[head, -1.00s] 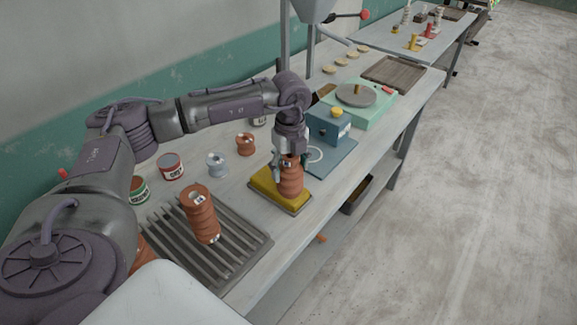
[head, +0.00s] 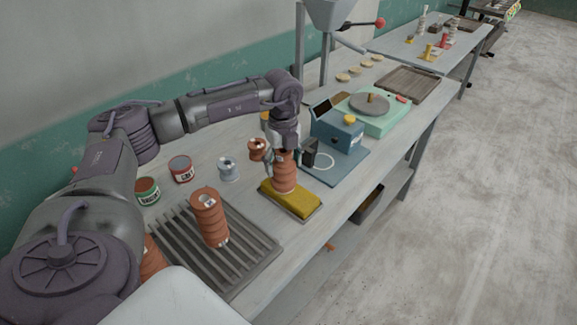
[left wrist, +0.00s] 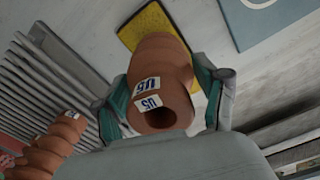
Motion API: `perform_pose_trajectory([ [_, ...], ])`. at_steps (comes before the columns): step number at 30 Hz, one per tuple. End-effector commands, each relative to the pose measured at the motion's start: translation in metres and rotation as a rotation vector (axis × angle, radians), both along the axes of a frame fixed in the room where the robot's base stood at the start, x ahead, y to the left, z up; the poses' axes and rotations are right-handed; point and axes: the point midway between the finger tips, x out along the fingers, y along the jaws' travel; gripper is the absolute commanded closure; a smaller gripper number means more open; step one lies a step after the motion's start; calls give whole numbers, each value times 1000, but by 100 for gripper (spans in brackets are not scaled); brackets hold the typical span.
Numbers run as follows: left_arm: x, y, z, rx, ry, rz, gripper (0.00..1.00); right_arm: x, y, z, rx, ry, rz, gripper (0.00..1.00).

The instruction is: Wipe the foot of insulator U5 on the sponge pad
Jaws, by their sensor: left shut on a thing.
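Insulator U5 (head: 284,180) is a ribbed terracotta cylinder, held upright at the left end of the yellow sponge pad (head: 303,203). My left gripper (head: 283,158) is shut around its upper part. In the left wrist view U5 (left wrist: 160,88) sits between the two fingers, with two "U5" labels and a dark top hole showing. The pad (left wrist: 142,30) shows behind it. The foot meets the pad in the head view, but I cannot tell how firmly it presses. My right gripper is not in view.
A ribbed grey rack (head: 245,245) holds another terracotta insulator (head: 209,217) in front. Red (head: 181,170) and green (head: 147,190) cans, a grey spool (head: 228,169) and a small terracotta spool (head: 257,149) stand behind. A blue device (head: 338,135) is right of the gripper.

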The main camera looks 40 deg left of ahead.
Motion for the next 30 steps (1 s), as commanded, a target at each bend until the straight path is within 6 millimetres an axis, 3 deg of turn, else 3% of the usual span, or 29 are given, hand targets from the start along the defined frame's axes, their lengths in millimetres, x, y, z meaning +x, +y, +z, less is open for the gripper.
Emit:
perform_pose_trajectory([
  [13, 1, 20, 0, 2, -1, 2, 92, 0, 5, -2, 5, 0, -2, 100],
  [30, -1, -12, 0, -2, 1, -3, 92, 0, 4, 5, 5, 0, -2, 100],
])
